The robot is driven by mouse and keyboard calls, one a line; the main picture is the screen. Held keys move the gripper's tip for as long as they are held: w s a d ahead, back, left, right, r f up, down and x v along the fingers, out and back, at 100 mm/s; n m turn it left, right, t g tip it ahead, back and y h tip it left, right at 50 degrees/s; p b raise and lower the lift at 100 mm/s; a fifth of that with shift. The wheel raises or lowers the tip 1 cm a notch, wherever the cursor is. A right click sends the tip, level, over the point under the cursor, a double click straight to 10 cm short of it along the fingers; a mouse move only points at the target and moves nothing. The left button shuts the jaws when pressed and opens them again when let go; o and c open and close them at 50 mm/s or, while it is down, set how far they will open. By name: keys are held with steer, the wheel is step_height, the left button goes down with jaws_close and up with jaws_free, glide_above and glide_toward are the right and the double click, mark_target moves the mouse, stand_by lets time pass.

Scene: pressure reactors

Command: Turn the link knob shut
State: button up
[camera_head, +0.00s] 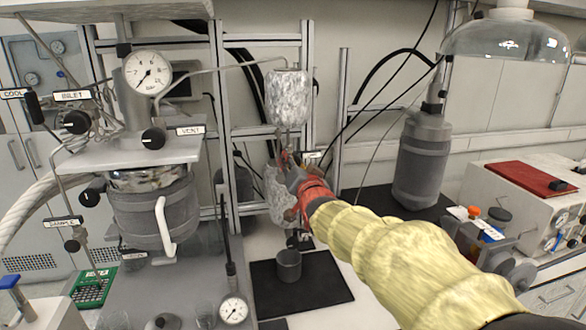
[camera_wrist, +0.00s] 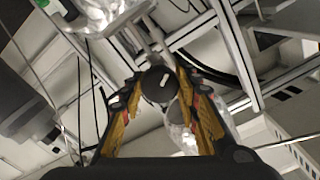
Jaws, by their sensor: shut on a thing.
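The link knob (camera_wrist: 159,84) is a round black knob with a white pointer bar, seen face-on in the wrist view. The bar stands nearly upright, leaning slightly right. My gripper (camera_wrist: 161,90) has one finger on each side of the knob and is shut on it. In the head view my gripper (camera_head: 291,168) reaches in from the lower right, between the upper foil-wrapped vessel (camera_head: 288,97) and the lower foil-wrapped vessel (camera_head: 280,195). There the knob is hidden by my gripper, and a small white label (camera_head: 312,155) beside it is too small to read.
The grey reactor (camera_head: 150,210) with several black knobs and a gauge (camera_head: 147,72) stands left. Metal frame posts (camera_head: 344,110) rise behind the vessels. A grey cup (camera_head: 288,265) stands on a black mat (camera_head: 325,280) below. A grey cylinder (camera_head: 422,160) stands right.

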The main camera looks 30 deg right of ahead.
steer(key=m+b, duration=0.1)
steer(key=m, duration=0.5)
steer(key=shift+f, duration=0.1)
steer(key=shift+m, duration=0.3)
stand_by(0.3)
steer(key=o, duration=1.1)
steer(key=shift+o, duration=0.3)
steer(key=shift+s, duration=0.1)
steer(key=v, duration=1.1)
steer(key=shift+s, duration=0.35)
steer(key=shift+a, duration=0.15)
